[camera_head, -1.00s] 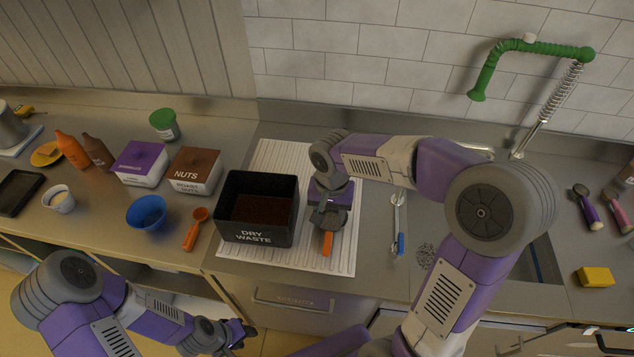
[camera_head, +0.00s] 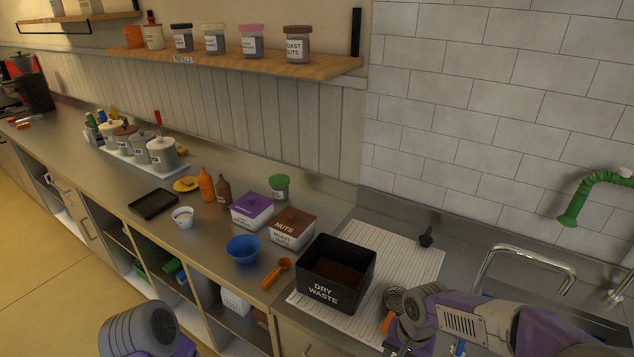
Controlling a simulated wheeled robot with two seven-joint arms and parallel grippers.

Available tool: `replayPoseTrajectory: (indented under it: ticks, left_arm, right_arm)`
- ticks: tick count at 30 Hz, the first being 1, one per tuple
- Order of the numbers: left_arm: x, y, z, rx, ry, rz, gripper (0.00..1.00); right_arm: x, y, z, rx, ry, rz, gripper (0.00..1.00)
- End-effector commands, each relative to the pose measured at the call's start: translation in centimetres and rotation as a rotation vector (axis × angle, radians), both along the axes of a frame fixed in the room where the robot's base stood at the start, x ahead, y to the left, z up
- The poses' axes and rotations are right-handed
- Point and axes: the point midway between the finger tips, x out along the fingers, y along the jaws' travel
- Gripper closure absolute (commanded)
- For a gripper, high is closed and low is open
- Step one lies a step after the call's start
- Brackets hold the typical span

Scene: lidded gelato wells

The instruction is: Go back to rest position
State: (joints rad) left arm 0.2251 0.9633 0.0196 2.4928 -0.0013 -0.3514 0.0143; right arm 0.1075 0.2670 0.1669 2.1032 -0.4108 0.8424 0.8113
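My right arm comes in at the lower right, over the sink edge. Its grey wrist and the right gripper (camera_head: 402,335) are at the bottom, right of the black DRY WASTE bin (camera_head: 322,291). The fingers are too hidden to tell whether they are open or shut. An orange handle (camera_head: 386,322) lies close beside the gripper, and I cannot tell whether they touch. Of my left arm only a rounded grey and purple joint shows at the bottom left; the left gripper is out of the picture.
Left of the bin are an orange scoop (camera_head: 276,274), a blue bowl (camera_head: 242,250), the NUTS tub (camera_head: 292,229) and a purple-lidded tub (camera_head: 251,210). A shelf (camera_head: 330,66) with jars hangs above.

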Motion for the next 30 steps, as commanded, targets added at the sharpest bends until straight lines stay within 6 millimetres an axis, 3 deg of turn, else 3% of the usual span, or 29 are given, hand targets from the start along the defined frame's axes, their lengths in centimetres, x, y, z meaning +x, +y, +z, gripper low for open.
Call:
replayPoseTrajectory:
  ticks: [10,15,18,24,30]
  left_arm:
    - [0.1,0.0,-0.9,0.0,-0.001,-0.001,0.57]
    - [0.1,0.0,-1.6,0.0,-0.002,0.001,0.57]
    - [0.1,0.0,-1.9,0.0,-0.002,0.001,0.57]
    - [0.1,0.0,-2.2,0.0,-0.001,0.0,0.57]
    - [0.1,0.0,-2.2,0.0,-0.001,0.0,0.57]
  right_arm:
    - [-2.0,5.0,-11.5,0.202,0.001,0.134,0.52]
    - [-5.5,7.7,-19.2,0.293,-0.03,0.178,0.52]
    - [-7.9,8.4,-22.8,0.304,-0.057,0.194,0.52]
    - [-11.1,8.5,-26.5,0.273,-0.091,0.222,0.52]
    - [-11.7,8.4,-27.0,0.259,-0.103,0.23,0.52]
